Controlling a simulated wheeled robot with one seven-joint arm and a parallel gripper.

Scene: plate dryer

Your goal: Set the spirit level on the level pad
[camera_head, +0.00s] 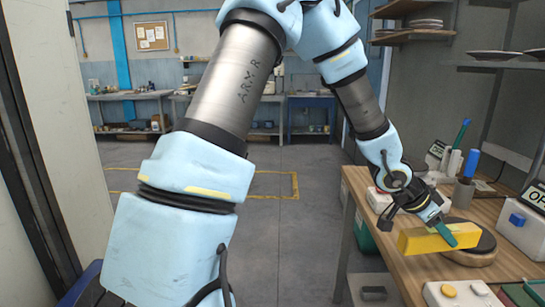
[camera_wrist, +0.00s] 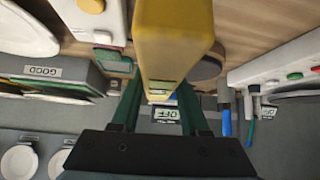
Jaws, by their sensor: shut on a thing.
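The spirit level is a yellow bar (camera_head: 416,242), held roughly level above the wooden bench (camera_head: 400,271). My gripper (camera_head: 446,234) is shut on it near its middle, with one green finger showing on the near side. In the wrist view the level (camera_wrist: 175,38) sits between both green fingers of my gripper (camera_wrist: 162,98) and runs toward the camera's top edge. A round, dark-topped disc with a wooden rim (camera_head: 487,246), perhaps the level pad, is just behind and right of the level, partly hidden by it. I cannot tell whether they touch.
A white box with coloured buttons (camera_head: 461,294) stands at the bench's front, beside a green mat (camera_head: 527,293). A white unit with a blue button (camera_head: 520,224) is at right. A dark cup with a blue-handled tool (camera_head: 465,190) stands behind. Bare wood lies left of the level.

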